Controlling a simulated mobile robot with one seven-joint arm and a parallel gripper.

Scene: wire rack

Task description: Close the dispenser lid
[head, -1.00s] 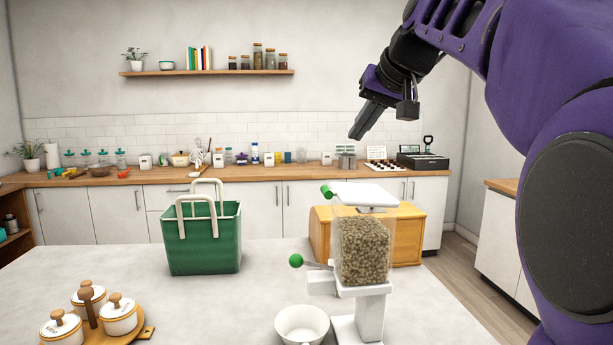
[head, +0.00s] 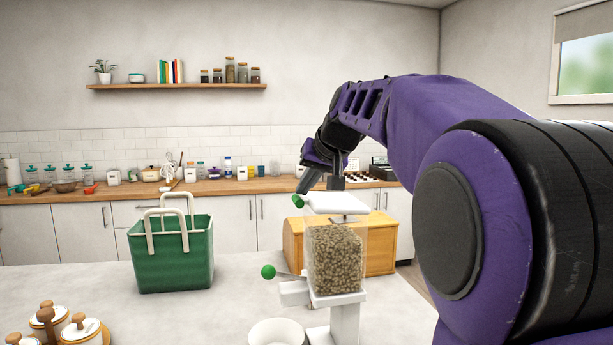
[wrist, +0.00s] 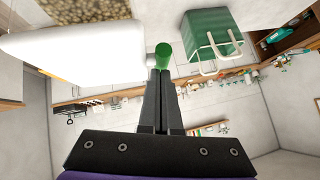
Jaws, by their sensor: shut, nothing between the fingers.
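The dispenser is a clear hopper (head: 334,258) full of brown pellets on a white stand (head: 345,318). Its white lid (head: 335,204) shows above the hopper, with a grey piece under it; it looks raised, but how far is hard to tell. A green knob (head: 298,201) sits at the lid's left end. My gripper (head: 302,190) is at the lid's knob end. In the wrist view the shut, empty fingertips (wrist: 160,72) are right by the green knob (wrist: 163,52), perhaps touching, with the white lid (wrist: 75,50) to the left.
A second green knob (head: 268,272) sticks out left of the hopper's base. A white bowl (head: 277,332) stands below it. A green basket (head: 170,258) stands left, a wooden box (head: 380,248) behind the dispenser, and lidded jars (head: 85,328) front left. The counter between basket and dispenser is clear.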

